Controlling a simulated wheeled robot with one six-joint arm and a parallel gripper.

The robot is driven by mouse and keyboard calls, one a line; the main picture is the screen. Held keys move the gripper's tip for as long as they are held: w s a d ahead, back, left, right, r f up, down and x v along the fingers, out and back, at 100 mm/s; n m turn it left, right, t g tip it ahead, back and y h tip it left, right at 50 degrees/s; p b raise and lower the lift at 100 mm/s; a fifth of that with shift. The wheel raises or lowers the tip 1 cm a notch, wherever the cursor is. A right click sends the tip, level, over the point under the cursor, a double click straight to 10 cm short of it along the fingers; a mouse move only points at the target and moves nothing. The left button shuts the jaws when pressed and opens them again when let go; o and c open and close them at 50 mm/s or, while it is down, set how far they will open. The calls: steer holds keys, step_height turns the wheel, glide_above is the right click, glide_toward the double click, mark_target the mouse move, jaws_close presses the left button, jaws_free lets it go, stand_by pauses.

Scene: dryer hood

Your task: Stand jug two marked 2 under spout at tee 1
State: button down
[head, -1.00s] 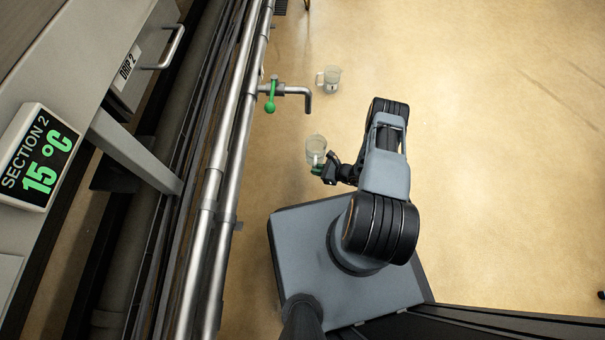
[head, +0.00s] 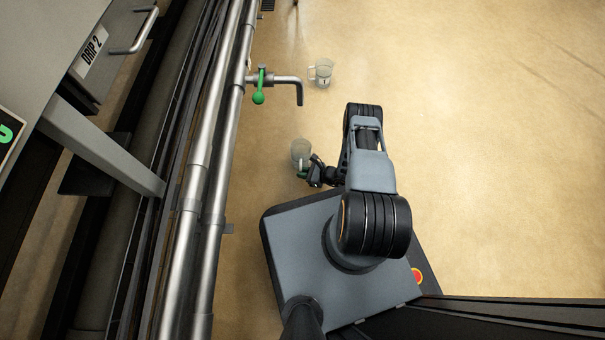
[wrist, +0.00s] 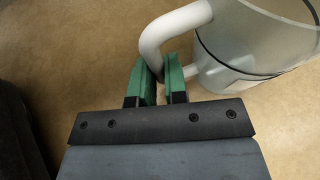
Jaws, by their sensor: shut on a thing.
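My gripper (head: 308,172) is shut on the white handle of a clear jug (head: 301,149), low beside my base. In the wrist view the green fingers (wrist: 160,82) pinch the lower part of that handle (wrist: 172,32), and the jug's body (wrist: 255,35) shows upper right with a dark line around it. No number on this jug can be read. A spout (head: 299,92) juts right from the pipe, with a green lever tap (head: 259,90) at its root. The held jug is nearer my base than the spout, not under it. No tee label is readable.
Another clear jug (head: 323,76) with a white handle and a dark mark stands on the floor beyond the spout. Steel pipes (head: 207,150) run along the left, beside a machine with a DRIP 2 label (head: 92,53). The floor at right is clear.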

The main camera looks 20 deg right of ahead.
steer(key=shift+f, duration=0.15)
steer(key=c, duration=1.1)
jaws_free()
steer(key=shift+c, duration=0.2)
